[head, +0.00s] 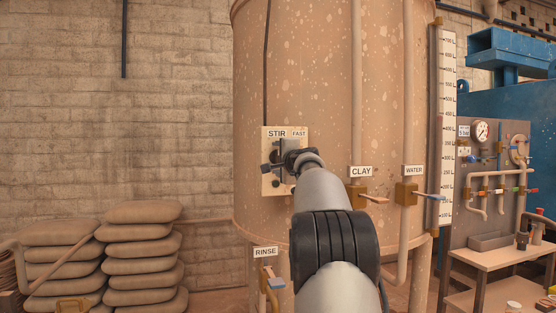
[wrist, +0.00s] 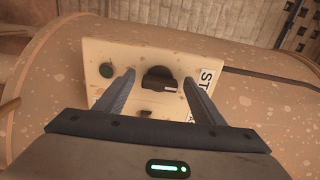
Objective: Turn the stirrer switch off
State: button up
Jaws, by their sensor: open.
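The stirrer panel is a cream plate (head: 270,183) on the tank, labelled STIR and FAST. In the wrist view the panel (wrist: 135,52) carries a dark switch knob (wrist: 158,75) with a pale mark, and a dark round button (wrist: 106,70) to its left. My gripper (wrist: 159,79) is open, with one finger on each side of the knob; whether they touch it I cannot tell. In the head view my gripper (head: 275,166) is in front of the panel and hides most of the switch.
The speckled tank (head: 320,70) fills the middle. CLAY (head: 361,171), WATER (head: 413,170) and RINSE (head: 265,252) labels mark valves close to my arm. Stacked sacks (head: 140,250) stand at the left. A bench (head: 500,255) with gauges and pipes is at the right.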

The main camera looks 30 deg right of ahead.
jog(key=b+v, duration=0.4)
jog(key=v, duration=1.3)
jog(key=shift+s+b, duration=0.2)
jog(key=shift+b, duration=0.2)
jog(key=shift+a, duration=0.1)
